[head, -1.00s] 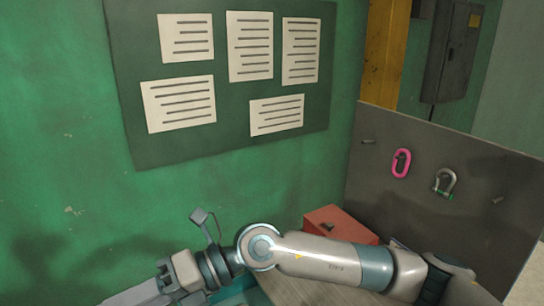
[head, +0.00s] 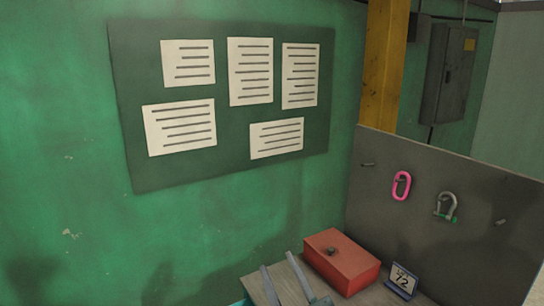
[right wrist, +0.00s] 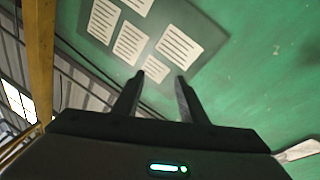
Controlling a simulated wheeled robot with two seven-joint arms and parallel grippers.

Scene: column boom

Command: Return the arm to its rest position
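My right gripper (head: 279,264) shows at the bottom of the head view, its two grey fingers pointing up in front of a wooden bench top (head: 375,294). It is to the left of a red box (head: 345,266). In the right wrist view the fingers of the right gripper (right wrist: 160,77) stand apart with nothing between them, so it is open and empty. Most of the right arm is below the head view. My left gripper is not in view.
A small sign reading 72 (head: 403,279) stands right of the red box. A dark panel (head: 420,180) behind carries a pink link (head: 401,186) and a shackle (head: 446,206). A board with papers (head: 150,80) hangs on the green wall (head: 60,150).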

